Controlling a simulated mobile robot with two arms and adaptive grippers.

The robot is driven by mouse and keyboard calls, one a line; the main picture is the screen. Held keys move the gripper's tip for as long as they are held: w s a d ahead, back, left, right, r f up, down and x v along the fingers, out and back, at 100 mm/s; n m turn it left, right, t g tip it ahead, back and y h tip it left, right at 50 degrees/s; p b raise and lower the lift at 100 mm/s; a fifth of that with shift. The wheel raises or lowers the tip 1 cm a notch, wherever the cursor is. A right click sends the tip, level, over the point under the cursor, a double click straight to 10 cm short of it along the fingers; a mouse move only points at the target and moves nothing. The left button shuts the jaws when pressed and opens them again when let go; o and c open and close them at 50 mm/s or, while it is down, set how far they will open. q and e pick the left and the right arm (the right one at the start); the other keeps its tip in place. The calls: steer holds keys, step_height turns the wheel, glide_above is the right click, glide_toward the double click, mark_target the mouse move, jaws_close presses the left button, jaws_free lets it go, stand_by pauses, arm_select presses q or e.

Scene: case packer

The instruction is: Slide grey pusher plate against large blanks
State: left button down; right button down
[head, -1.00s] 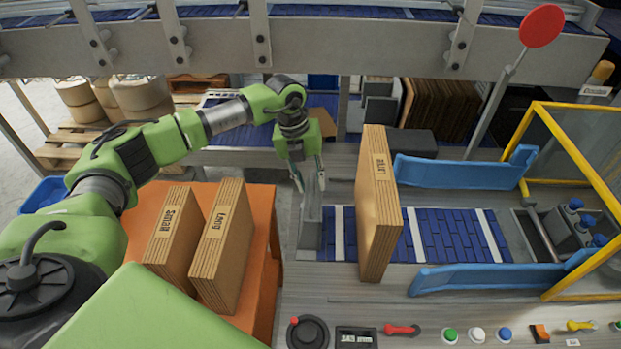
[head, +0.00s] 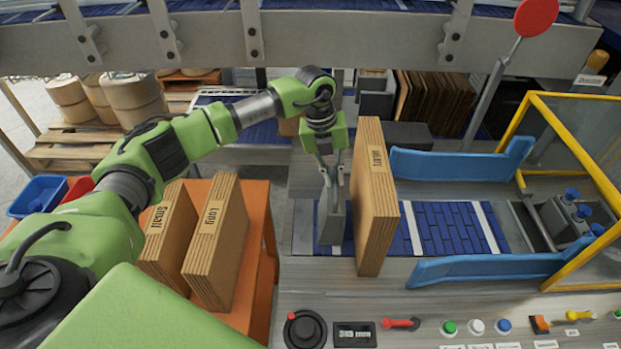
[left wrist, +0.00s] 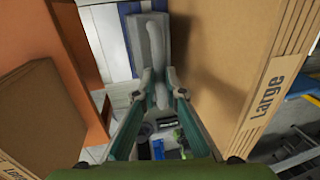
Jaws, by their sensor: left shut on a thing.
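The grey pusher plate (head: 333,222) stands upright on the blue-slatted conveyor bed, left of the large blanks. The large blanks (head: 377,205) are a tall upright brown cardboard stack marked "Large". My left gripper (head: 333,176) comes down from above and is shut on the upper part of the pusher plate. The plate is close to the left face of the blanks; I cannot tell whether they touch. In the left wrist view the plate (left wrist: 152,45) lies beyond my gripper's fingers (left wrist: 158,95), and the large blanks (left wrist: 235,85) rise on the right. My right gripper is not in view.
Small blanks (head: 168,240) and long blanks (head: 215,245) stand on an orange table (head: 262,225) at left. Blue guide rails (head: 460,170) flank the bed right of the large blanks. A control panel with knobs (head: 305,330) runs along the front. A grey beam crosses above.

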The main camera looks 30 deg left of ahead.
arm_select(q)
steer(key=d, duration=0.1)
steer(key=w+d, duration=0.1)
steer(key=d, duration=0.1)
steer(key=shift+w, duration=0.3)
steer(key=c, duration=2.1)
jaws_free()
